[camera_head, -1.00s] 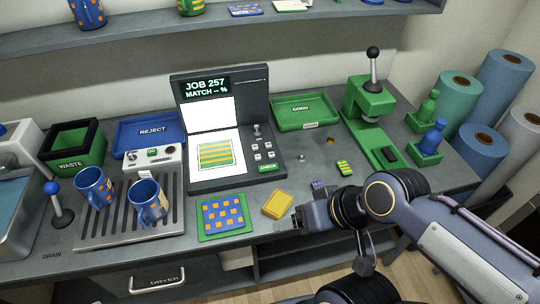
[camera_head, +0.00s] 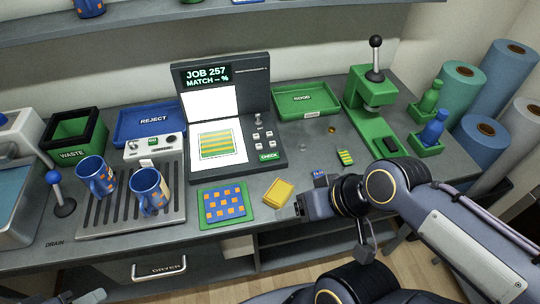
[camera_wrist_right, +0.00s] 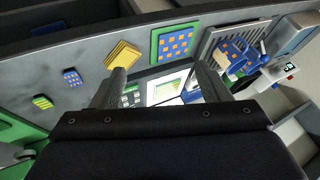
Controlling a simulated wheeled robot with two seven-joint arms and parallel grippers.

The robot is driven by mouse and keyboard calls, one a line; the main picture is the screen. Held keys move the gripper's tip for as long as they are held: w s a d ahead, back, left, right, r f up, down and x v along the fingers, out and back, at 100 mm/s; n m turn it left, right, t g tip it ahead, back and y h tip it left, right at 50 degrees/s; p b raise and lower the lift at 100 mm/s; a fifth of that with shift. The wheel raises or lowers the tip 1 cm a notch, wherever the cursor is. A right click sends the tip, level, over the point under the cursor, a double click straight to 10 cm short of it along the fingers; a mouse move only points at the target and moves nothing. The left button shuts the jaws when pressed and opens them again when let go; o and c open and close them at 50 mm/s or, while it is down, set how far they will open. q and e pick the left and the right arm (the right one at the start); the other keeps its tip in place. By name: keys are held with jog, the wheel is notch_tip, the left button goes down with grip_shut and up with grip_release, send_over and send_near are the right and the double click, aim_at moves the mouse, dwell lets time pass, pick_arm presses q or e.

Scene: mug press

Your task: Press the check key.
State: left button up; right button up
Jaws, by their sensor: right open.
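The check key (camera_head: 269,156) is a green key lettered CHECK at the front right of the dark console (camera_head: 233,179). The console screen reads JOB 257, MATCH -- %. A sheet with a green and yellow striped pattern (camera_head: 221,144) lies on the console bed. My right gripper (camera_head: 298,208) is open and empty in front of the console, low and to the right of the key, near the yellow block. In the right wrist view its two fingers (camera_wrist_right: 160,90) stand apart, with the console between them. A small grey part of my left gripper (camera_head: 92,297) shows at the bottom left edge.
A yellow block (camera_head: 278,192) and a blue-orange patterned sheet on a green mat (camera_head: 250,218) lie before the console. Two blue mugs (camera_head: 148,190) stand on the drain rack at left. The green press (camera_head: 372,105) stands at right, with small patterned pieces (camera_head: 345,157) in front.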

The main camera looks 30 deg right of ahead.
grip_shut()
dwell(1.5)
